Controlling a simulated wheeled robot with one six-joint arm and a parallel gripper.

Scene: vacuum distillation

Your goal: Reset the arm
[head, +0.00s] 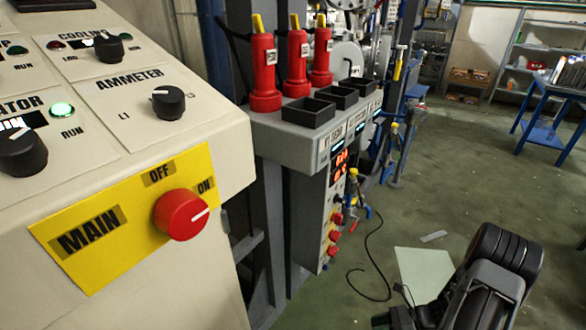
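A black, rounded, jointed part at the lower right looks like my own arm, folded low over the floor and cut off by the bottom edge. No gripper fingers can be made out, and nothing held shows. The beige control panel fills the left side. Its red MAIN knob (182,214) sits on a yellow plate (85,240), its white mark toward ON. The black AMMETER knob (168,102) is above it. A green RUN lamp (62,109) is lit. My arm is well apart from the panel.
A grey unit (290,135) holds red cylinders (264,75) with yellow tops and black open boxes (308,111); its red display (341,160) is lit. A black cable (372,258) and a pale sheet (424,272) lie on the green floor. A blue table (548,95) stands at the far right.

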